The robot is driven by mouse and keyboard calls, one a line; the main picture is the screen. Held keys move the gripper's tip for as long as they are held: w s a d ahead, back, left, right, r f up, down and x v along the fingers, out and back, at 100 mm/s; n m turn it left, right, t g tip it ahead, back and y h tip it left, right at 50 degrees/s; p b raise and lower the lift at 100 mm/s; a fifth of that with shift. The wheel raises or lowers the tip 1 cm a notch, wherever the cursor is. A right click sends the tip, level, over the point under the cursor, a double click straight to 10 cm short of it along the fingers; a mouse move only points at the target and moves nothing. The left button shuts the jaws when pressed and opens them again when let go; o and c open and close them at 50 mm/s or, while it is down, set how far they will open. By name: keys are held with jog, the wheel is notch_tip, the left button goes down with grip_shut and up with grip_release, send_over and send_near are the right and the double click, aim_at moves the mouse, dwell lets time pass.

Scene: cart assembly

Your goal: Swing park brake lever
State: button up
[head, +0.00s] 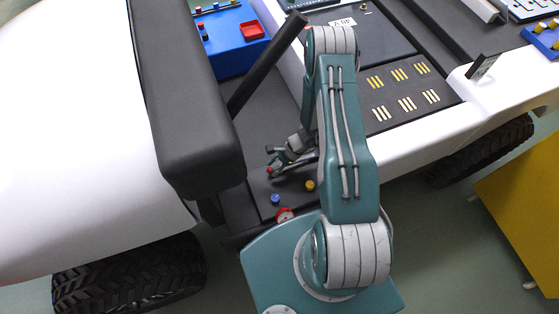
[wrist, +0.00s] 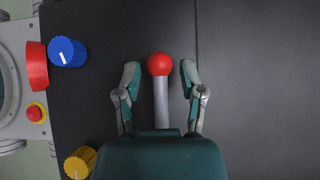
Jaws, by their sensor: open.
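The park brake lever (wrist: 161,98) is a grey shaft with a red ball on its end. In the wrist view it lies between the two fingers of my gripper (wrist: 160,72), with a gap on each side. The fingers are open and apart from the ball. In the head view my gripper (head: 281,163) is low over the dark panel of the cart, and the red ball (head: 269,172) shows at its tips. The lower end of the lever is hidden behind my gripper's body in the wrist view.
A blue knob (wrist: 67,51), a red part (wrist: 36,66) and a yellow knob (wrist: 80,163) are left of my gripper in the wrist view. In the head view a black seat back (head: 190,100) and a slanted black bar (head: 265,66) stand nearby. Bare panel lies to the right.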

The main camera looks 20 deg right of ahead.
jog(key=shift+a+f, duration=0.3)
jog(key=shift+c, duration=0.6)
jog(key=c, duration=0.5)
jog(key=shift+r, duration=0.1)
jog(key=shift+w+d+r, duration=0.1)
jog(key=shift+d+r, duration=0.1)
jog(key=shift+r, duration=0.65)
jog(key=shift+d+r, duration=0.15)
jog(key=shift+r, duration=0.65)
jog(key=shift+w+d+r, duration=0.1)
jog(key=shift+d+r, duration=0.1)
jog(key=shift+r, duration=0.65)
jog(key=shift+a+r+v, duration=0.1)
jog(key=shift+a+v, duration=0.05)
jog(key=shift+v, duration=0.7)
jog(key=shift+a+r+v, duration=0.1)
jog(key=shift+r+v, duration=0.05)
jog(key=shift+v, duration=0.65)
jog(key=shift+a+r+v, duration=0.1)
jog(key=shift+a+v, duration=0.05)
jog(key=shift+v, duration=0.7)
jog(key=shift+d+r, duration=0.1)
jog(key=shift+d, duration=0.05)
